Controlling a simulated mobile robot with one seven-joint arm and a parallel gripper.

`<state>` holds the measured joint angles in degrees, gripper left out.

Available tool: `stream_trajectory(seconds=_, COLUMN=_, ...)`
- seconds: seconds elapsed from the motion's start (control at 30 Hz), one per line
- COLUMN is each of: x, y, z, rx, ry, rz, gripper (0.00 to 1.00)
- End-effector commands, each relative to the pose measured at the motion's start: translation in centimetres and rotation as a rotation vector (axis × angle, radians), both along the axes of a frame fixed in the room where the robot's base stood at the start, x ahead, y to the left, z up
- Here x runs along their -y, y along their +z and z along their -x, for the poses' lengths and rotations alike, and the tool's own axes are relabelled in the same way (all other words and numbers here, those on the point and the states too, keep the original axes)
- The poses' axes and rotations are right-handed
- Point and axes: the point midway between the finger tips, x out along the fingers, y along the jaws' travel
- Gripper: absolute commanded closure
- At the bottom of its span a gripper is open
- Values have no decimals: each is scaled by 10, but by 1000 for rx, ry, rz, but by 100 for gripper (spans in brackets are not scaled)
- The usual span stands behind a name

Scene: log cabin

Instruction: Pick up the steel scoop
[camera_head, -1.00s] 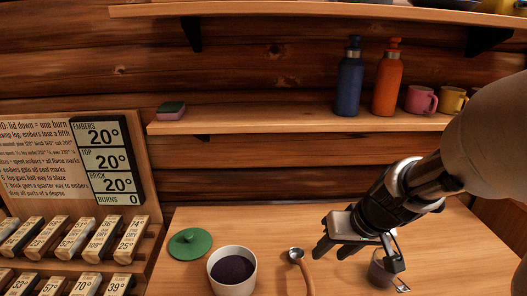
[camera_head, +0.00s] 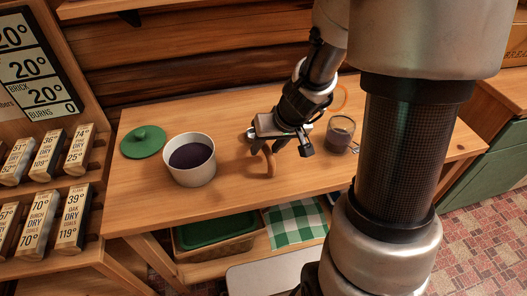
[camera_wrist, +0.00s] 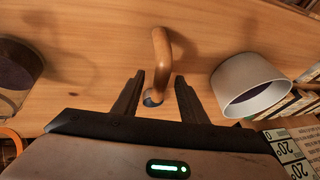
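The steel scoop has a curved wooden handle (camera_head: 270,162) and a small steel bowl. It lies on the wooden table (camera_head: 235,215) and is partly hidden by my gripper (camera_head: 281,148) in the head view. In the wrist view the scoop's handle (camera_wrist: 161,48) extends away from me, and its bluish steel end shows low between the fingers. My gripper (camera_wrist: 160,78) is open, its two fingers apart on either side of the scoop. I cannot tell whether either finger touches it.
A white pot (camera_head: 190,175) of dark contents stands left of the scoop, with a green lid (camera_head: 143,142) behind it. A glass of dark contents (camera_head: 340,135) with a wire clasp stands to the right. A rack of labelled blocks (camera_head: 45,155) is at far left.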

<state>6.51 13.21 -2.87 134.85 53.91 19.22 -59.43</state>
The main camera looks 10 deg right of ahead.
Motion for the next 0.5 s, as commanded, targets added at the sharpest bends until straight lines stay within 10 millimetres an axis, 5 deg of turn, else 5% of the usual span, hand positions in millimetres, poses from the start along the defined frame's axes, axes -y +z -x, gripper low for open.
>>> stream_trajectory(seconds=0.37, x=-3, y=-12, z=-5, rx=1, ry=1, rz=-1, gripper=61)
stream_trajectory(seconds=0.5, x=-3, y=-12, z=-5, rx=1, ry=1, rz=-1, gripper=85)
